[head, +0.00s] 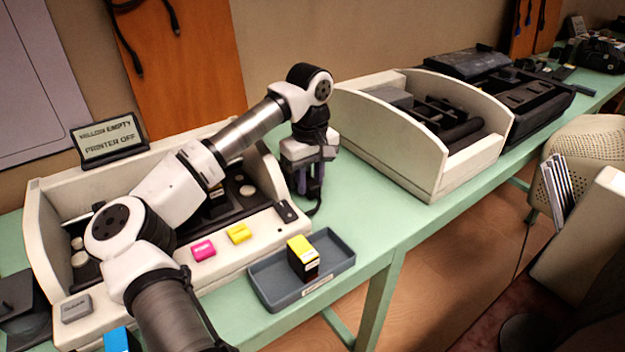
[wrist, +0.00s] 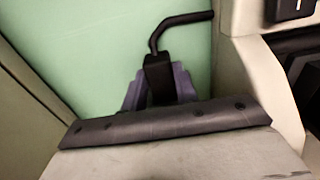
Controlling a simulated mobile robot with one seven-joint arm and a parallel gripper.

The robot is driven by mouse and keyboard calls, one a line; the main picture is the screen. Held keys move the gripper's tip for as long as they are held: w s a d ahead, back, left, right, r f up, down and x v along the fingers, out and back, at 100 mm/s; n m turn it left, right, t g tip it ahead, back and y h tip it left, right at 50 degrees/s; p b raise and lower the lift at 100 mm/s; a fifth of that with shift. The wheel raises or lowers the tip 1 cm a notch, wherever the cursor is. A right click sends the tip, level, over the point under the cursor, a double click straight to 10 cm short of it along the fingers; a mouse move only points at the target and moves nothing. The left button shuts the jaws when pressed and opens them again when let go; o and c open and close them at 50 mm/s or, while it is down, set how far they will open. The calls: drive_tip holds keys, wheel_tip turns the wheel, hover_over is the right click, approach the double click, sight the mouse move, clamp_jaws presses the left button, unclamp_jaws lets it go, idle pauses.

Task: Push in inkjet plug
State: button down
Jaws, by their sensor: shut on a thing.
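My gripper (head: 310,188) points down beside the right end of the left inkjet printer (head: 271,170), close to the table. Its purple fingers are shut on a black plug (wrist: 158,72), seen between them in the wrist view. A black cable (wrist: 176,22) runs from the plug, bending to the right; it also shows below the fingers in the head view (head: 317,207). The plug's front end is hidden by my gripper. I cannot see a socket. The printer's sign (head: 108,138) reads "YELLOW EMPTY" and "PRINTER OFF".
A grey tray (head: 268,292) holding a yellow-topped black cartridge (head: 303,258) sits in front of the printer. A second open printer (head: 405,165) stands to the right of my gripper. Bare green table (head: 365,215) lies between the two printers.

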sight(309, 180)
drive_tip(key=c, duration=1.1)
unclamp_jaws()
drive_tip(key=shift+w+a, duration=0.2)
drive_tip(key=shift+w, duration=0.05)
drive_tip(key=shift+r, duration=0.1)
wheel_tip(309, 180, up, 14)
drive_tip(key=shift+f, duration=0.1)
